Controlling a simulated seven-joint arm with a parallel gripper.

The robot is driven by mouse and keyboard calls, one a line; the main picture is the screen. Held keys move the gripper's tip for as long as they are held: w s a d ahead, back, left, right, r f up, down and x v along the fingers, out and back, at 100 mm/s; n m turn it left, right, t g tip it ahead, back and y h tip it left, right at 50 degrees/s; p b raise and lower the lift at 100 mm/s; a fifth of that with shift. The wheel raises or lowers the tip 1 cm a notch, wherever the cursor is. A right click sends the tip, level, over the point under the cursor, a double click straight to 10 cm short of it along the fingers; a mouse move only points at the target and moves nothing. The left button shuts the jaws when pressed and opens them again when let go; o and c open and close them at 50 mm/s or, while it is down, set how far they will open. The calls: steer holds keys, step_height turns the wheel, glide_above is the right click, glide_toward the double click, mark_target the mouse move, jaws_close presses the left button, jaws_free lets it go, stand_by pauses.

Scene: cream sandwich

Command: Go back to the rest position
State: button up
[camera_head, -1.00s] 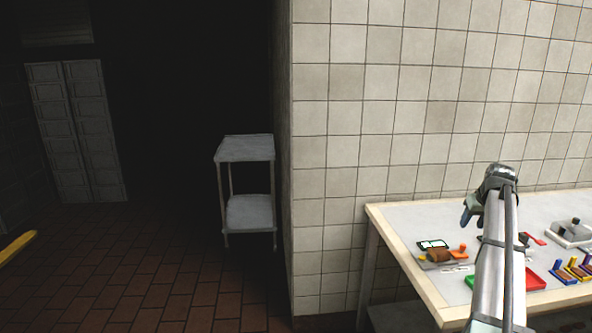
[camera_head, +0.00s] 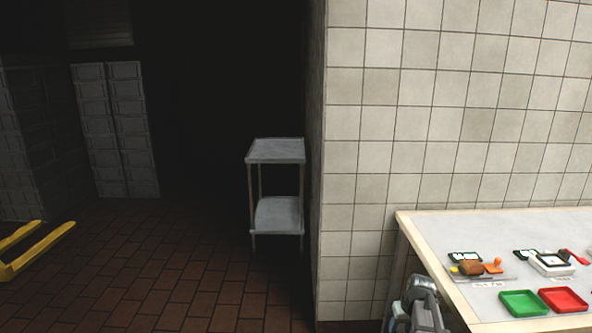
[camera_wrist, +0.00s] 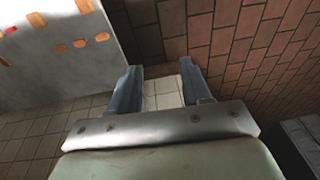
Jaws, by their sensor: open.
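My gripper (camera_wrist: 163,88) is open in the wrist view, with its two blue-grey fingers apart and only tiles and floor between them. In the head view my arm shows at the lower edge, beside the left front side of the table (camera_head: 425,228); the fingers cannot be made out there. On the table lie a brown item (camera_head: 471,267) on a flat board and an orange item (camera_head: 493,267) beside it. A green tray (camera_head: 524,303) and a red tray (camera_head: 563,300) stand side by side near the front edge.
A white device (camera_head: 552,264) and a red utensil (camera_head: 574,256) lie farther right on the table. A grey two-shelf cart (camera_head: 276,150) stands left of the tiled wall (camera_head: 420,110). Yellow forks (camera_head: 38,248) are at the far left. The brick-red floor between is clear.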

steer(key=s+a+f+g, duration=0.2)
steer(key=s+a+f, duration=0.4)
steer(key=s+f, duration=0.4)
steer(key=s+a+f+g, duration=0.2)
steer(key=s+a+f, duration=0.3)
steer(key=s+f, duration=0.55)
steer(key=s+a+f+g, duration=0.1)
steer(key=s+a+f, duration=0.1)
steer(key=s, duration=0.6)
steer(key=s+a+f+g, duration=0.2)
steer(key=s+f, duration=0.2)
steer(key=s, duration=0.5)
steer(key=s+a+f+g, duration=0.1)
steer(key=s+a+f, duration=0.1)
steer(key=s, duration=0.6)
steer(key=shift+s+f+g+h, duration=0.3)
steer(key=shift+s+f+h, duration=0.1)
steer(key=shift+f, duration=0.05)
